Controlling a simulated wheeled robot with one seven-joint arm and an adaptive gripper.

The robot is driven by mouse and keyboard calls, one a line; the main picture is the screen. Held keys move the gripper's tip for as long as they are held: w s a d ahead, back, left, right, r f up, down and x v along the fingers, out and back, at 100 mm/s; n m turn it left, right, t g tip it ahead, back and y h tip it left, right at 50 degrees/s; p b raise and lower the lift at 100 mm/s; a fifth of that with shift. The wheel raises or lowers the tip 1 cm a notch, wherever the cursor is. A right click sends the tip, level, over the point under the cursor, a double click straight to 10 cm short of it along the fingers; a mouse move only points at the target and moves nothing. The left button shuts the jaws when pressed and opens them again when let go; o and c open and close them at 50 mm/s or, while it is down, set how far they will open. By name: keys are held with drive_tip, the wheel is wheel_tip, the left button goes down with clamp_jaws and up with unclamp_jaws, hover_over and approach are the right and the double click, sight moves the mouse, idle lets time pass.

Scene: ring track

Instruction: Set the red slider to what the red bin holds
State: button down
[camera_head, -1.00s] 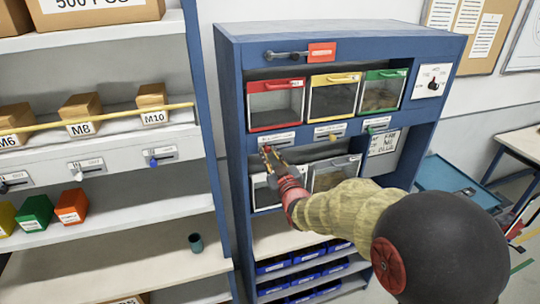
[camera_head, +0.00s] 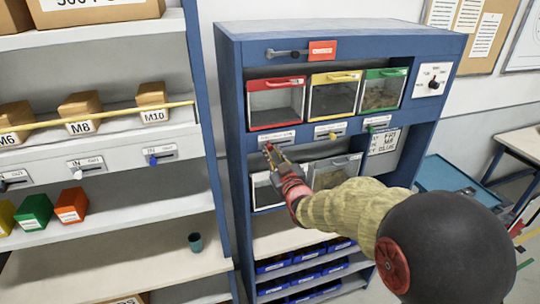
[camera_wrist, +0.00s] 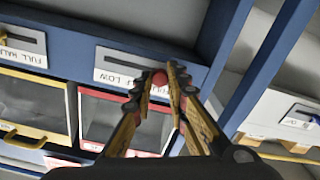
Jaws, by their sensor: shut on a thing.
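The red bin (camera_head: 275,103) is the left one of three in the top row of the blue cabinet. Its clear front shows a plain grey inside; I cannot make out any contents. The red slider's plate (camera_head: 277,137) is below it, its label partly readable as "LOW" in the wrist view (camera_wrist: 120,76). The red knob (camera_wrist: 160,78) sits between my fingertips. My gripper (camera_head: 270,148) is at the plate's left part in the head view, shut on the knob; it also fills the middle of the wrist view (camera_wrist: 161,82). The slot near the knob is partly hidden by my fingers.
Yellow (camera_head: 333,97) and green (camera_head: 382,90) bins stand to the right, with their own sliders below. A red-tagged lever (camera_head: 290,54) is above, and a rotary switch (camera_head: 433,83) is at the right. Lower clear bins (camera_head: 335,172) are close to my gripper.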

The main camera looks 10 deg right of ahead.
drive_tip(key=d+b, duration=0.1)
drive_tip(key=d, duration=0.1)
drive_tip(key=d+b, duration=0.1)
drive_tip(key=d, duration=0.2)
drive_tip(key=d+b, duration=0.1)
drive_tip(key=d, duration=0.1)
drive_tip(key=shift+w+d, duration=0.3)
drive_tip(key=shift+w, duration=0.05)
drive_tip(key=shift+a, duration=0.1)
drive_tip(key=shift+r, duration=0.1)
drive_tip(key=c, duration=1.7)
unclamp_jaws()
drive_tip(key=shift+d, duration=0.2)
drive_tip(key=shift+c, duration=0.2)
drive_tip(key=s, duration=0.8)
drive_tip(key=s+d, duration=0.1)
drive_tip(key=s, duration=0.3)
